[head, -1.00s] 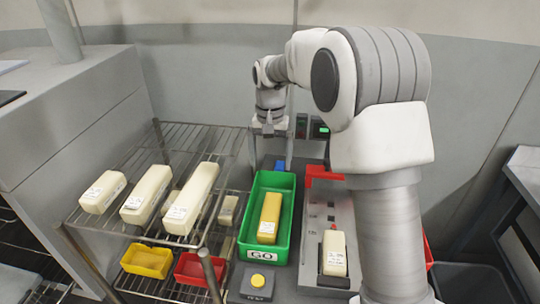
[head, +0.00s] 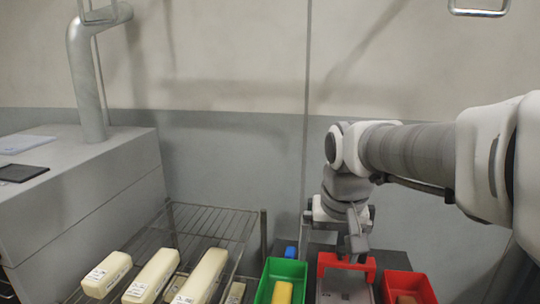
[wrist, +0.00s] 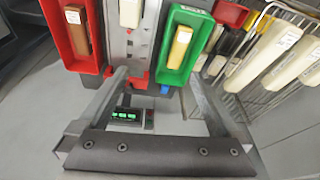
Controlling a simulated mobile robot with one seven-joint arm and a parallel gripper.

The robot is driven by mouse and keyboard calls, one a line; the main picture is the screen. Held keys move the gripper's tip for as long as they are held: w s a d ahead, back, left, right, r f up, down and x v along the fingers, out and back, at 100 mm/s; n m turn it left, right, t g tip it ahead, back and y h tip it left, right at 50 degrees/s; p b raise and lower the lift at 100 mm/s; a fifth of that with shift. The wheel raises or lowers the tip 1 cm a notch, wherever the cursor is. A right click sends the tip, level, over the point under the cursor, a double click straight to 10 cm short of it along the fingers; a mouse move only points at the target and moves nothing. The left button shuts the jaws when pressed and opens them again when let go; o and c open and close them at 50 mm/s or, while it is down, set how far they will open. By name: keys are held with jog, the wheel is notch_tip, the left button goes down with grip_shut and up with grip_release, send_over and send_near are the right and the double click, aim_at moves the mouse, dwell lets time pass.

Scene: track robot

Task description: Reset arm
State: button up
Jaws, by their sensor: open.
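My gripper (head: 357,247) hangs from my arm near the back wall, above the red bracket at the back of the grey fixture. In the wrist view my gripper (wrist: 158,85) is open, its two fingers spread wide with nothing between them. The fingertips point toward the fixture and the bins. My arm comes in from the right edge of the head view, bent down at the wrist.
The green bin (head: 262,290) holds a yellow block (head: 282,292). A red bin (head: 388,290) stands right of the fixture (head: 340,290). A wire rack (head: 205,222) with several pale blocks stands left. A green-lit display (wrist: 126,115) shows between my fingers.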

jog(key=s+d+f+t, duration=0.1)
jog(key=s, duration=0.6)
jog(key=s+d+n+t, duration=0.1)
jog(key=s+d, duration=0.1)
jog(key=s, duration=0.5)
jog(key=shift+d+f+t, duration=0.25)
jog(key=shift+f+t, duration=0.05)
jog(key=shift+f, duration=0.1)
